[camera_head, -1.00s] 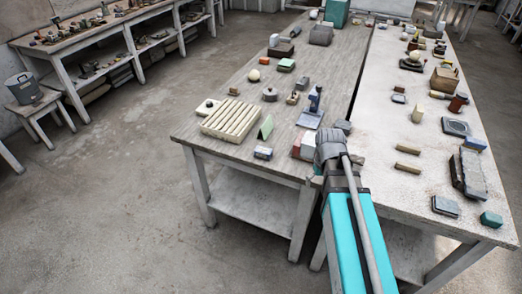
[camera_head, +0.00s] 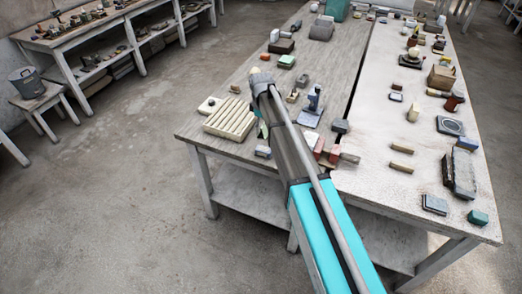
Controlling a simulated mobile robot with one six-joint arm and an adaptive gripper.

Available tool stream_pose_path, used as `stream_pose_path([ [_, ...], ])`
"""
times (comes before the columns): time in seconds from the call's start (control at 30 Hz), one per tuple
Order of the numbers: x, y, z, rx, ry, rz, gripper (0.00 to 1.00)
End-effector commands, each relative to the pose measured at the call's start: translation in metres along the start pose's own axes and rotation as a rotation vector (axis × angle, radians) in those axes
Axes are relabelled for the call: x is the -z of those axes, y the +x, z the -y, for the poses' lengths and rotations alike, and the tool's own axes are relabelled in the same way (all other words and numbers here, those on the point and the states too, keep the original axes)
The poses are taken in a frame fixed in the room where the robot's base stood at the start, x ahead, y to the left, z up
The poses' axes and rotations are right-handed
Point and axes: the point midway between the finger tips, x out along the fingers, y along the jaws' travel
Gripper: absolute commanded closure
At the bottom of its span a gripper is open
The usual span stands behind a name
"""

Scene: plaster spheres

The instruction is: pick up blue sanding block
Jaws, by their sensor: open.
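A small blue block (camera_head: 467,144), which fits the blue sanding block, lies on the pale right-hand table, just behind a dark grey upright slab. It is small in view, and its full shape is partly unclear. My arm reaches up from the bottom of the head view over the wooden left-hand table. My gripper (camera_head: 262,88) is at its far end, open, left of the blue block and well apart from it. The fingers are mostly hidden by the wrist, and nothing is seen held.
The dark slab (camera_head: 459,174) stands close in front of the blue block. A grey block (camera_head: 435,204), a green block (camera_head: 478,217) and a square grey plate (camera_head: 450,126) lie nearby. A ribbed cream tray (camera_head: 230,121) sits left of my arm. The right table's front middle is fairly clear.

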Motion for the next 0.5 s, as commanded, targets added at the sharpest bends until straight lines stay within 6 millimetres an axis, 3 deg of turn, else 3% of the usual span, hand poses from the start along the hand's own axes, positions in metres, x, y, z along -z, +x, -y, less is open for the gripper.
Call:
stream_pose_path([
  [0.27,-0.001,0.002,0.000,0.000,0.003,0.000,0.03],
  [0.5,-0.002,0.016,-0.001,0.000,0.004,0.000,0.03],
])
